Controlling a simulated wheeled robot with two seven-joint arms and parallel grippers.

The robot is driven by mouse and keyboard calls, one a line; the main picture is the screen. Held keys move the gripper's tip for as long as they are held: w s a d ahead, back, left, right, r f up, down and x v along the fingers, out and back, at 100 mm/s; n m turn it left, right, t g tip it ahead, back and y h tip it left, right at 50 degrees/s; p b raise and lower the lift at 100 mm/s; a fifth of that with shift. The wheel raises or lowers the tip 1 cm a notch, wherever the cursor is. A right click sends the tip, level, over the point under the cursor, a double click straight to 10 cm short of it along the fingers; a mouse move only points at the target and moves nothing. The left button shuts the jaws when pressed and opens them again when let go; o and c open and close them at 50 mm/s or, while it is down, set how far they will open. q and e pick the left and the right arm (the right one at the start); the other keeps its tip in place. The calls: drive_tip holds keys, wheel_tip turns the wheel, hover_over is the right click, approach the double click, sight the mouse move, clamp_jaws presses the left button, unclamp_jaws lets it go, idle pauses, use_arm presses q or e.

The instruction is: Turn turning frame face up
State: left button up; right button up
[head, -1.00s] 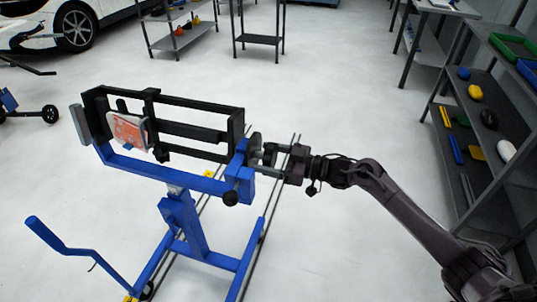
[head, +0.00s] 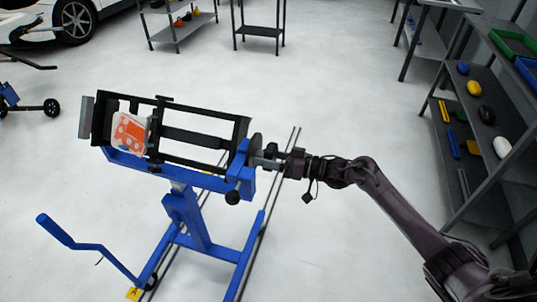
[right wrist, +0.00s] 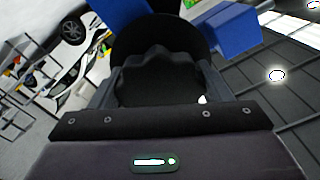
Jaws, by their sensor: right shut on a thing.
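The turning frame is a black rectangular frame (head: 205,165) on a blue wheeled stand (head: 190,222) in the middle of the head view. It is tilted, and an orange and white panel (head: 130,133) is clamped near its left end. My right gripper (head: 271,157) is at the frame's right end, shut on the dark knob there. In the right wrist view the scalloped black knob (right wrist: 155,75) sits between the fingers, with a black disc and blue stand parts behind it. My left gripper is not in view.
A shelf (head: 480,120) with several coloured parts stands on the right. Dark tracks or rails lie on the floor under the stand. A blue crank-shaped bar (head: 70,243) reaches out at the lower left. The floor around is mostly clear.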

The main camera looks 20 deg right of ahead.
drive_tip(key=shift+r+m+p, duration=0.2)
drive_tip(key=shift+m+p, duration=1.6)
drive_tip(key=shift+m, duration=1.1)
drive_tip(key=shift+m+p, duration=0.85)
drive_tip(key=shift+m, duration=1.45)
drive_tip(key=o, duration=1.4)
drive_tip(key=shift+f, duration=0.1)
drive_tip(key=b+v, duration=0.1)
drive_tip(key=v, duration=0.6)
drive_tip(key=shift+s+d, duration=0.25)
drive_tip(key=shift+d, duration=0.1)
